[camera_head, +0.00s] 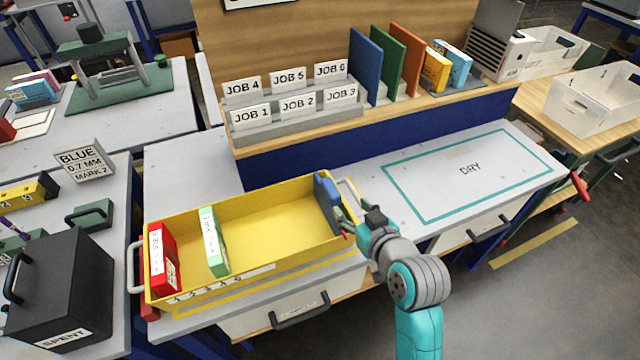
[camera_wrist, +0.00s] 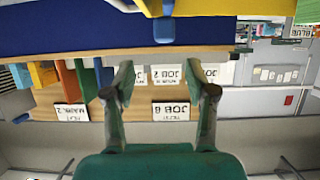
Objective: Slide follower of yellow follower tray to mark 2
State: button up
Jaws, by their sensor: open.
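The yellow follower tray (camera_head: 280,215) lies on the grey bench, long side across the view. A blue follower (camera_head: 327,198) stands inside at its right end. A red box (camera_head: 163,258) and a pale green box (camera_head: 213,241) stand upright at the left end. A strip with small number marks (camera_head: 220,284) runs along the left part of the front rim. My gripper (camera_head: 347,213) is at the tray's right end, close to the follower; contact cannot be told. In the wrist view my gripper (camera_wrist: 165,85) has its fingers apart with nothing held between them.
A raised rack of job cards (camera_head: 290,105) and coloured folders (camera_head: 385,65) stands behind the tray. The framed DRY area (camera_head: 470,170) to the right is clear. A black SPENT box (camera_head: 60,290) stands on the left bench.

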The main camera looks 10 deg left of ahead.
aim_at(331, 188)
jog(key=x, duration=1.1)
jog(key=shift+a+r, duration=0.3)
jog(key=shift+a, duration=0.15)
grip_shut()
